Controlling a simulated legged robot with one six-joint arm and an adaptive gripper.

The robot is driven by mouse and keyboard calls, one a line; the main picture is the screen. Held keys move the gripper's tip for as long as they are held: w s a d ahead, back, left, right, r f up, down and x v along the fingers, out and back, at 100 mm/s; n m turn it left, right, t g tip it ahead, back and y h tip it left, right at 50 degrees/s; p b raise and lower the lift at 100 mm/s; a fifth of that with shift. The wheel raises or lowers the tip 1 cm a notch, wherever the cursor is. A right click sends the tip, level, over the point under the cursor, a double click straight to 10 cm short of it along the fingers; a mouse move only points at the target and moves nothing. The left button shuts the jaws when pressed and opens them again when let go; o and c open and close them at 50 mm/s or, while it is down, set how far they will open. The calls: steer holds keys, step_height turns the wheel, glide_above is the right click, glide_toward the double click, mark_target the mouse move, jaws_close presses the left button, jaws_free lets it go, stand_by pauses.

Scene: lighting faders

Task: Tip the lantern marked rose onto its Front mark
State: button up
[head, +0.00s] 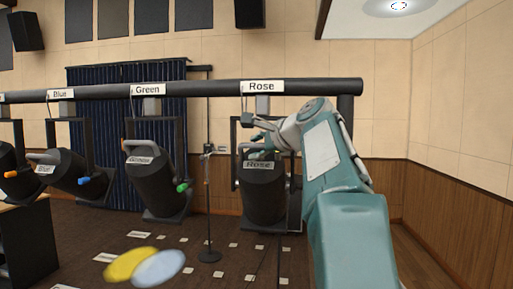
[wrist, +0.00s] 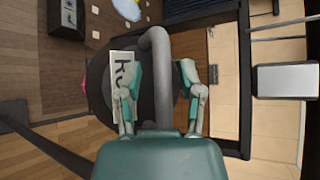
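The rose lantern (head: 263,205) is a dark can hanging in a yoke under the "Rose" label (head: 262,86) on the bar, tilted downward. Its body carries a "Rose" plate (head: 258,164), partly seen in the wrist view (wrist: 122,72). My gripper (head: 258,142) is at the top of this lantern. In the wrist view my gripper (wrist: 161,85) is open, with one finger on each side of the lantern's grey handle (wrist: 158,60) and visible gaps to it. No Front mark is legible in either view.
The Green lantern (head: 155,185) and Blue lantern (head: 78,178) hang to the left on the same dark bar (head: 210,88). A thin stand (head: 208,215) stands behind. Yellow (head: 130,264) and pale blue (head: 158,267) light spots and small white marks lie on the floor.

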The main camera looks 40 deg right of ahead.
steer(key=shift+d, duration=0.2)
steer(key=shift+s+r, duration=0.1)
steer(key=shift+s, duration=0.05)
steer(key=shift+s+d+r, duration=0.1)
steer(key=shift+s, duration=0.25)
steer(key=v, duration=1.1)
